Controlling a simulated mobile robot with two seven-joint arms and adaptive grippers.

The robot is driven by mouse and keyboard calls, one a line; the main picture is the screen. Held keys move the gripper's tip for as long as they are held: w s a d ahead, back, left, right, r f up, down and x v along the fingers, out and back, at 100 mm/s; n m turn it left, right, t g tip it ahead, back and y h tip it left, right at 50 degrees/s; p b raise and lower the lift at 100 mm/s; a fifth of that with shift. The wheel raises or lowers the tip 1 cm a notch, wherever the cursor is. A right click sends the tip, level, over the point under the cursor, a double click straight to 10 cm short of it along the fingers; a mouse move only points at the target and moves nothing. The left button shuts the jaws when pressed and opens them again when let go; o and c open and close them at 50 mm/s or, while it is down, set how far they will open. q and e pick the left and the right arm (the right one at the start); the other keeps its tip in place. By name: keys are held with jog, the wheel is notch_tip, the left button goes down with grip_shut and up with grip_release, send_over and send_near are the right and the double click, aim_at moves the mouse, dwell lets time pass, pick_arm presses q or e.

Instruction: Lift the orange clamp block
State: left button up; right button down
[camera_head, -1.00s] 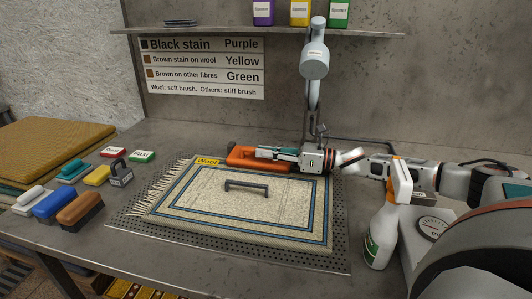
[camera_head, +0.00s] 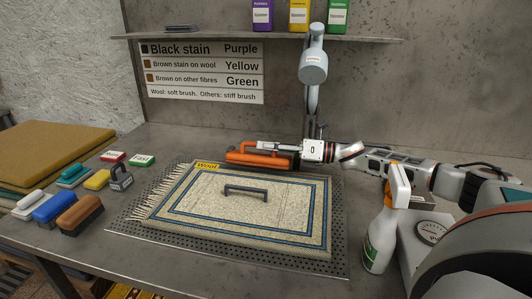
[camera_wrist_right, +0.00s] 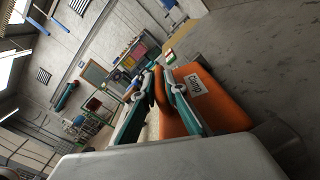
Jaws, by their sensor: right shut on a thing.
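The orange clamp block (camera_head: 258,158) is at the back edge of the rug (camera_head: 215,227), beside the yellow Wool label (camera_head: 207,166). My right gripper (camera_head: 276,149) reaches in from the right and is shut on the block. The block appears slightly raised at the rug's back edge; how much gap is beneath it is unclear. In the right wrist view, the teal-and-grey fingers (camera_wrist_right: 165,105) lie against the block (camera_wrist_right: 212,98), which carries a small white label. My left gripper is not in view.
A grey jointed stand (camera_head: 313,67) rises behind the gripper. A dark handle (camera_head: 246,188) sits on the rug. Brushes (camera_head: 80,213) and a grey weight (camera_head: 121,178) are at left.

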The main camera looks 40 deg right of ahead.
jog(key=w+d+m, duration=0.1)
jog(key=m, duration=0.1)
jog(key=d+r+m, duration=0.1)
jog(key=shift+w+r+m, duration=0.15)
jog(key=shift+w+m, duration=0.2)
jog(key=shift+m, duration=0.05)
jog(key=d+m, duration=0.1)
jog(key=w+d+m+b, duration=0.1)
jog(key=shift+w+m, duration=0.3)
jog(key=shift+m, duration=0.1)
jog(key=shift+w+d+b, duration=0.15)
jog(key=shift+b, duration=0.25)
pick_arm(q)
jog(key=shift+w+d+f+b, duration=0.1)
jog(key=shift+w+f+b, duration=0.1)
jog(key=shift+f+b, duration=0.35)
pick_arm(e)
jog(key=shift+w+d, duration=0.4)
jog(key=shift+d, duration=0.15)
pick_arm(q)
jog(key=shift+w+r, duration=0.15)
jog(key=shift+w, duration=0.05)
